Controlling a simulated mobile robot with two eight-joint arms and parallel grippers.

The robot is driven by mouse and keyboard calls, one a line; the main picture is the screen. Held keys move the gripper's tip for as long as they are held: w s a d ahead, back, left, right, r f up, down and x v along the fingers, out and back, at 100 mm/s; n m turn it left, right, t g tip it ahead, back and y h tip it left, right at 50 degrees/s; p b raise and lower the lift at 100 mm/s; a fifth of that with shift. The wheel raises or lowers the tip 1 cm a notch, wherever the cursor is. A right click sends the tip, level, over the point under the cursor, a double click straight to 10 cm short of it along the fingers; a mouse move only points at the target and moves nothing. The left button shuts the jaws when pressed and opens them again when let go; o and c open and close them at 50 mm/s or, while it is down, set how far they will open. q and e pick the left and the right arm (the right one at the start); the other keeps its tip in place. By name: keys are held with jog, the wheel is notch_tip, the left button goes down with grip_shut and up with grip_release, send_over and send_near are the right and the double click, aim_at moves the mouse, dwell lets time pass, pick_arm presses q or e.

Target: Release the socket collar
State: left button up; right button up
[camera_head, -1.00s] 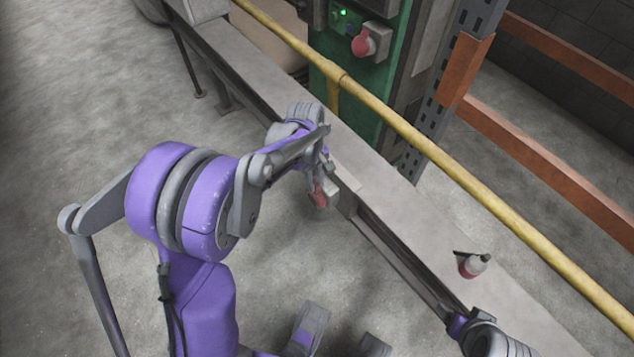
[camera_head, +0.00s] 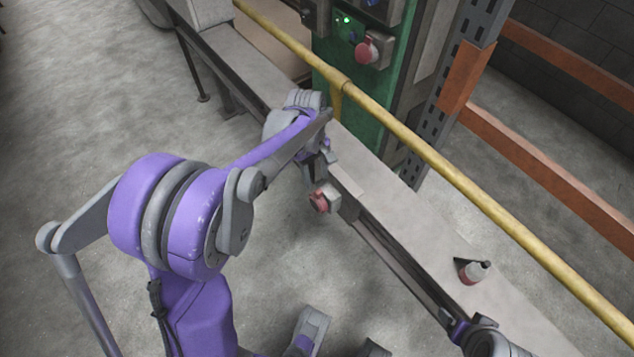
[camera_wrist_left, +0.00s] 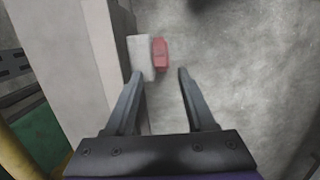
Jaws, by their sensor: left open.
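A red collar (camera_head: 319,202) sits on the front of a small grey socket block (camera_head: 332,194) at the near side of the grey beam. In the left wrist view the red collar (camera_wrist_left: 160,54) and the pale block (camera_wrist_left: 140,57) lie just beyond the fingertips. My left gripper (camera_head: 317,172) is open and empty, a short way from the collar; its two fingers also show spread apart in the left wrist view (camera_wrist_left: 160,76). My right arm's end (camera_head: 458,328) shows at the bottom right; its jaws are too small to tell.
A long grey beam (camera_head: 430,247) runs diagonally with a yellow rail (camera_head: 440,170) along its far side. A green cabinet with a red knob (camera_head: 368,52) is behind. The floor in front is clear.

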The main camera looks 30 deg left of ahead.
pick_arm(q)
jog(key=r, duration=0.5)
jog(key=shift+w+a+r+p, duration=0.1)
jog(key=shift+a+r+p, duration=0.25)
jog(key=shift+r, duration=0.05)
jog(key=s+d+r+m+t+p, duration=0.3)
jog(key=s+d+r+m+p, duration=0.1)
jog(key=s, duration=0.4)
jog(key=s+d+r+m+t+y+p, duration=0.1)
jog(key=s+d+r+m+t+p, duration=0.2)
jog(key=s+r+m+p, duration=0.3)
jog(key=s+d+r+m, duration=0.1)
jog(key=s+m, duration=0.1)
jog(key=m, duration=0.1)
jog(key=shift+s+d+m+p, duration=0.15)
jog(key=shift+d+m+p, duration=0.1)
jog(key=shift+m+p, duration=0.1)
